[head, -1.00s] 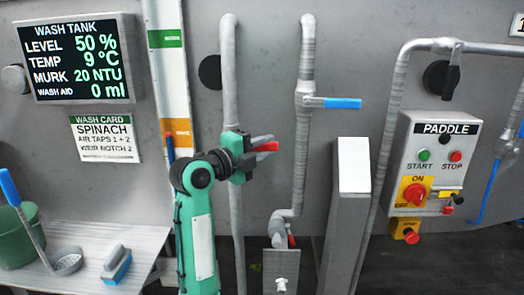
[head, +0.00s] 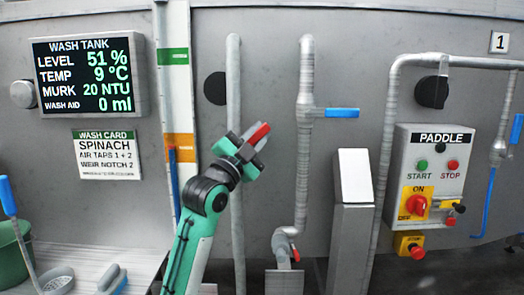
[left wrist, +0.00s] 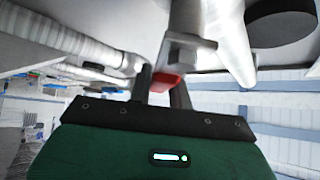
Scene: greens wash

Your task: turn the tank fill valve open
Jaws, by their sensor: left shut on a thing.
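A valve with a red lever (head: 259,133) sits on the left vertical grey pipe (head: 234,90); no label on it is readable. The lever slants up to the right. My left gripper (head: 247,149), green and black, is at the valve and shut on the lever, covering most of the valve body. In the left wrist view the red lever (left wrist: 163,82) shows between the two dark fingers, below a metal bracket (left wrist: 188,44) by the pipe. The wash tank display (head: 88,75) reads level 51 %. My right gripper is not in view.
A blue-handled valve (head: 342,113) is on the middle pipe, and another red handle (head: 294,254) sits low on it. A grey post (head: 352,215) and the paddle control box (head: 433,170) stand to the right. A shelf with a green bucket (head: 12,255) is at lower left.

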